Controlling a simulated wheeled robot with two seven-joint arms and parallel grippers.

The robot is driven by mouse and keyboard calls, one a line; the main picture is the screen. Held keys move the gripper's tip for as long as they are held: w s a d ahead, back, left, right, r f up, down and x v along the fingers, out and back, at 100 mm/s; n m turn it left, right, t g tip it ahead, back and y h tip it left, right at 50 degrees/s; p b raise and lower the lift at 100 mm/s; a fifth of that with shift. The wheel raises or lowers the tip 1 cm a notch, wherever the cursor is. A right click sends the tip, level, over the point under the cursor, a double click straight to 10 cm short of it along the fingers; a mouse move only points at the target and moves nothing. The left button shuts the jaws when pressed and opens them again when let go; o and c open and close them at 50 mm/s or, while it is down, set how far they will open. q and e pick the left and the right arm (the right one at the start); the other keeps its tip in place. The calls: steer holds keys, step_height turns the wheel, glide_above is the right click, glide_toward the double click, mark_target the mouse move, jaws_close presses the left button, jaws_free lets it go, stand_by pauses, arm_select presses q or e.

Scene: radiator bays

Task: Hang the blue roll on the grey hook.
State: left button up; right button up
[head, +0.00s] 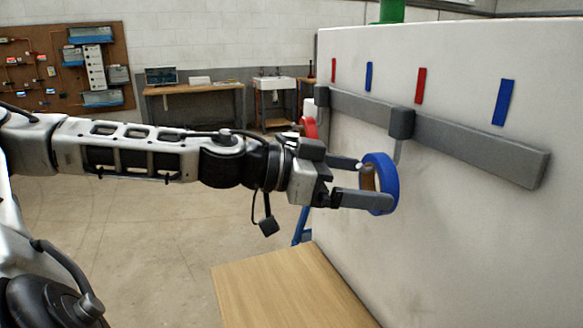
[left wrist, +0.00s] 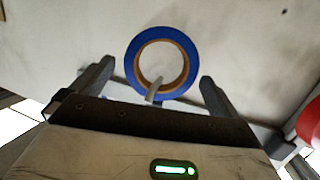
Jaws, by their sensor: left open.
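The blue roll (head: 390,183) is at the white panel, below the grey hook (head: 401,124) on the grey rail. The hook's thin arm (head: 397,152) runs down to the roll's top. In the left wrist view, a grey prong (left wrist: 154,90) shows inside the hole of the blue roll (left wrist: 134,65) and crosses its rim, so the roll appears to hang on the hook. My left gripper (head: 362,181) is open, its fingers apart on two sides of the roll. The left wrist view shows a gap between each finger and the roll. My right gripper is out of view.
A red roll (head: 310,127) is at the rail's far end. Red and blue strips mark the white panel (head: 450,215) above the rail. A wooden tabletop (head: 285,285) lies below my left gripper. Benches stand at the back wall. The floor left of the tabletop is clear.

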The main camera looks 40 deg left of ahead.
arm_select(q)
steer(key=b+v, duration=0.4)
steer(key=v, duration=1.2)
steer(key=shift+b, duration=0.4)
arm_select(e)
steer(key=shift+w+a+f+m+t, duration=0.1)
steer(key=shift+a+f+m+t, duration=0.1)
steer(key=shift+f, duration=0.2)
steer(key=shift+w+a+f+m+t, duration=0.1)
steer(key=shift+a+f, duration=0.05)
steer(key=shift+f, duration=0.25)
arm_select(q)
steer(key=shift+d, duration=0.1)
